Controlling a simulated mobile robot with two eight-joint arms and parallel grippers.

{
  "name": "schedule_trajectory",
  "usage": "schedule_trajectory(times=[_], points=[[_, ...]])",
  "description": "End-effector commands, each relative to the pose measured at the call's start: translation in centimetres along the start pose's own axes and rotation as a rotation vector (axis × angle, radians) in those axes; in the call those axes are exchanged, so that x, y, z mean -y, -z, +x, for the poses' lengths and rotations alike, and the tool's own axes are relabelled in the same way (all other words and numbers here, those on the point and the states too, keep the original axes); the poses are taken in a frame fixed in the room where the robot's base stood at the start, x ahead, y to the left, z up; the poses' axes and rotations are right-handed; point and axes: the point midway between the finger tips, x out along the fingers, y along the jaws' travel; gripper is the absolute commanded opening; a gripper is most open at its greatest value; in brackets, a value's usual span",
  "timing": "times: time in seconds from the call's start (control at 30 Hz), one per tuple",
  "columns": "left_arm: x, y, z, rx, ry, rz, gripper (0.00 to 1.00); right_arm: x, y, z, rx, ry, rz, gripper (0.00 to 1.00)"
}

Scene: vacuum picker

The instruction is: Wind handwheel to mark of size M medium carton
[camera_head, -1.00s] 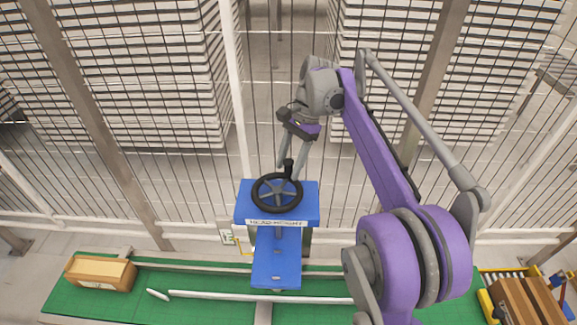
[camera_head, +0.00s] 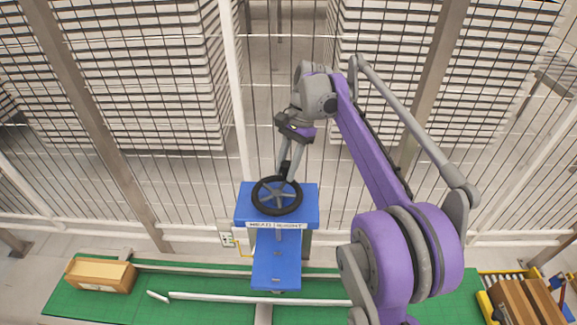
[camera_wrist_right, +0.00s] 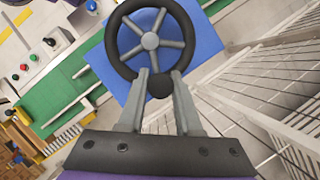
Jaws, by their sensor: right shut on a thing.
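The black handwheel (camera_head: 277,196) with grey spokes lies on top of a blue block (camera_head: 309,205) whose front label reads HEAD HEIGHT. My right gripper (camera_head: 285,168) is shut on the wheel's black crank knob at the far rim. In the right wrist view the knob (camera_wrist_right: 160,85) sits between the two grey fingers, with the wheel (camera_wrist_right: 190,47) beyond it. I cannot make out any size mark. A brown carton (camera_head: 100,275) lies on the green belt at the left; its size is not readable. My left gripper is not in view.
The green belt (camera_head: 210,312) runs across the front, with a white rail (camera_head: 230,297) along it. Brown cartons (camera_head: 528,302) stand on rollers at the right. A wire mesh fence (camera_head: 290,80) stands close behind the wheel. A panel with buttons (camera_wrist_right: 28,60) shows in the wrist view.

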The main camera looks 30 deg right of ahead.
Motion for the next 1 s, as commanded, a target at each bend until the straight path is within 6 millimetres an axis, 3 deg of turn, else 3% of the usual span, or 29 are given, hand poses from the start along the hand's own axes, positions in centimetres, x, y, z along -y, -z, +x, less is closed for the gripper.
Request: schedule_trajectory(times=[0.3, 0.33, 0.43, 0.77, 1.0], points=[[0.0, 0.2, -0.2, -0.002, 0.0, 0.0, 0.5, 0.2, -0.1, 0.0, 0.001, -0.015, -0.034, 0.0], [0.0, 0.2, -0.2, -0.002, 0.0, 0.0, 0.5, 0.2, -0.1, 0.0, 0.001, -0.015, -0.034, 0.39], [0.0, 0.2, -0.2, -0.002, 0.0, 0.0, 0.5, 0.1, -0.1, 0.0, 0.001, -0.015, -0.034, 0.56], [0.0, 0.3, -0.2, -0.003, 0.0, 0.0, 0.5, 0.2, -0.1, -0.3, 0.001, -0.015, -0.034, 0.56], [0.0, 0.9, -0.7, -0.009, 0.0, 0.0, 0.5, 0.3, -0.1, -4.0, 0.0, -0.013, -0.033, 0.56]])
